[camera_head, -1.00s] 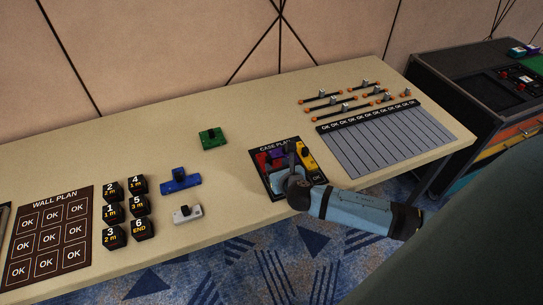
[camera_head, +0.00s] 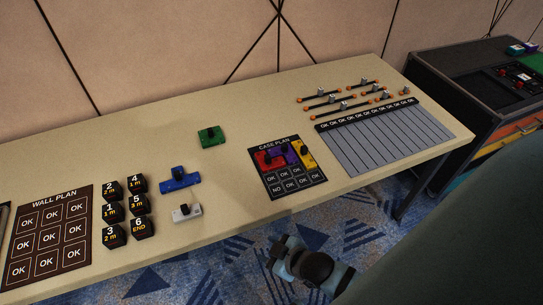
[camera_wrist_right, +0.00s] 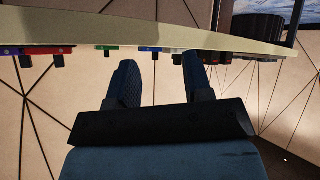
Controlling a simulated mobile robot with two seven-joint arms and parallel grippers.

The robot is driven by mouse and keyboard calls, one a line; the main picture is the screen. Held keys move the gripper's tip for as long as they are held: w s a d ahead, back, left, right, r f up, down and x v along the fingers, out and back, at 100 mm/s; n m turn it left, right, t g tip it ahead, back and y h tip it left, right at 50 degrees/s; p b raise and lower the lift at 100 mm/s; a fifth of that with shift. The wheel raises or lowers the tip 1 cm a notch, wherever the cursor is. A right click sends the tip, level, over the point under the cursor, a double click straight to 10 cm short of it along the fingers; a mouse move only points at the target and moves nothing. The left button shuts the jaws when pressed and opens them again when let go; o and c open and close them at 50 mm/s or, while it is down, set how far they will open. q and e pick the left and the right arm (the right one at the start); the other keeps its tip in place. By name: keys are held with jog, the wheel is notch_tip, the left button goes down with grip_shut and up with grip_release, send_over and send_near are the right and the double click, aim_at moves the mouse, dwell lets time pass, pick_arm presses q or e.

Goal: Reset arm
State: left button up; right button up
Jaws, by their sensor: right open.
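My right gripper (camera_head: 285,255) hangs in front of the table's front edge, over the blue carpet, clear of the tabletop. In the right wrist view its two dark fingers (camera_wrist_right: 160,75) are apart with nothing between them. The case plan board (camera_head: 296,184) lies on the table behind it, with a red piece (camera_head: 264,161), a purple piece (camera_head: 291,149) and a yellow piece (camera_head: 305,153) on its upper cells. My left gripper is not in view.
The table (camera_head: 235,120) also holds a green piece (camera_head: 211,136), a blue piece (camera_head: 180,181), a white piece (camera_head: 186,212), black numbered blocks (camera_head: 137,184), the wall plan board (camera_head: 48,240) and a grey OK panel (camera_head: 390,138). A dark case (camera_head: 480,90) stands at right.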

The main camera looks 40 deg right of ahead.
jog(key=m, duration=0.1)
jog(key=s+m, duration=0.1)
jog(key=m, duration=0.1)
jog(key=shift+s+a, duration=0.1)
jog(key=shift+a, duration=0.2)
